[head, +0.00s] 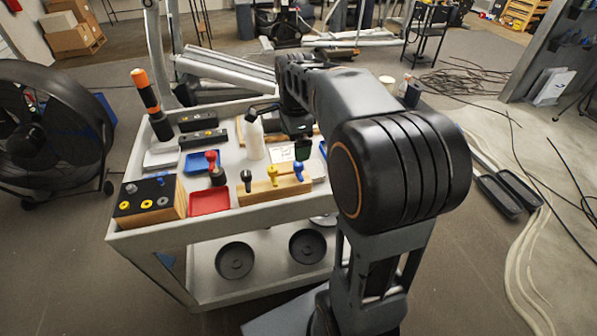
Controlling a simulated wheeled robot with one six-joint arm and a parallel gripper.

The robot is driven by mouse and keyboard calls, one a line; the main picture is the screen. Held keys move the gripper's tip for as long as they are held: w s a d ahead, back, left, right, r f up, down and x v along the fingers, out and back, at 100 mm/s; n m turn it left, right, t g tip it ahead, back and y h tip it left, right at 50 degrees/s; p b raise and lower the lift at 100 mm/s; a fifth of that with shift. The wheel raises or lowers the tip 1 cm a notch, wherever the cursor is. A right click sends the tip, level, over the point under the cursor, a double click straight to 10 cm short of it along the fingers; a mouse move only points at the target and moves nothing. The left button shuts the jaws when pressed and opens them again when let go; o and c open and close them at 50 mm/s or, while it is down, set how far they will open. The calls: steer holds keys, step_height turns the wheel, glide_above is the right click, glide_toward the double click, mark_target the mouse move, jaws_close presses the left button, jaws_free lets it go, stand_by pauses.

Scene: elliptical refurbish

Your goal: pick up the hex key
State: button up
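I cannot single out the hex key for certain at this size. Small tools with black (247,180), yellow (272,171) and blue (298,170) tops stand upright in a wooden block (262,195) at the cart's front. A red-topped piece (213,162) stands at the back of a red tray (209,201). My gripper (303,152) points down over the cart's right part, behind the wooden block in the picture. My arm partly covers that area. The fingers are small and dark, so I cannot see whether they are open or holding anything.
The grey cart (175,232) also carries a white bottle (254,137), an orange-tipped cylinder (147,92), dark blocks (202,138), a blue tray (196,162) and a black-topped wooden box (150,195). A large fan (50,130) stands left. Cables (465,80) lie on the floor at right.

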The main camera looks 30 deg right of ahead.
mark_target(298, 171)
steer(key=w+d+m, duration=0.1)
steer(key=m, duration=0.2)
steer(key=shift+w+d+f, duration=0.3)
steer(key=shift+w+d, duration=0.05)
steer(key=shift+w, duration=0.05)
step_height(298, 171, down, 13)
steer(key=shift+b, duration=0.65)
steer(key=shift+c, duration=0.2)
steer(key=c, duration=0.8)
step_height(298, 171, up, 10)
steer(key=shift+r+p, duration=0.1)
steer(key=shift+p, duration=0.35)
